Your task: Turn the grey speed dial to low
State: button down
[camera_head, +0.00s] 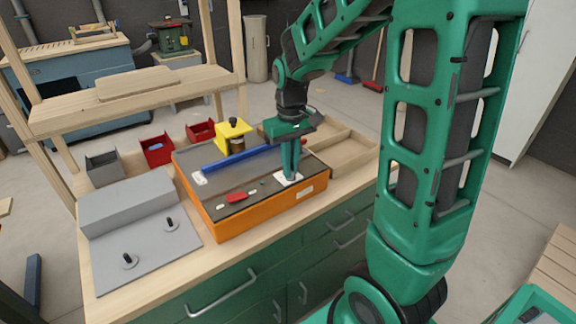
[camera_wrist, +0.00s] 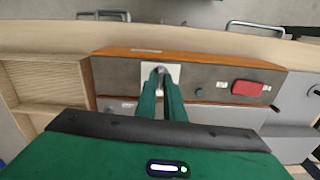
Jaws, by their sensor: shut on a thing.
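The orange machine box (camera_head: 262,220) with a dark top stands on the wooden bench. A white square plate (camera_head: 281,183) lies at the right end of its front top edge. My gripper (camera_head: 290,176) points down onto this plate. In the wrist view, the fingers (camera_wrist: 161,80) are close together over the plate, shut on the grey speed dial (camera_wrist: 160,69), of which only a small part shows between the tips. The dial is hidden by the fingers in the head view, and I cannot read its setting.
A red switch (camera_head: 236,197) and a small green button sit left of the plate on the box top.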

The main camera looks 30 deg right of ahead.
jog(key=n, duration=0.5)
jog(key=shift+a+n, duration=0.1)
jog(key=shift+n, duration=0.2)
jog(key=n, duration=0.4)
jog(key=shift+r+n, duration=0.1)
jog(key=shift+n, duration=0.6)
jog(key=c, duration=1.9)
grip_release()
jog(key=shift+o, duration=0.2)
notch_tip(320, 180, up, 11)
jog(key=shift+f, duration=0.2)
jog(key=s+d+f+m, duration=0.2)
jog(key=s+f+m, duration=0.1)
jog(key=s+m, duration=0.5)
jog(key=s+d+f+m, duration=0.3)
jog(key=s+m, duration=0.6)
jog(key=s, duration=0.6)
jog(key=shift+s+d+f, duration=0.15)
jog(key=shift+s+f, duration=0.05)
jog(key=shift+s, duration=0.05)
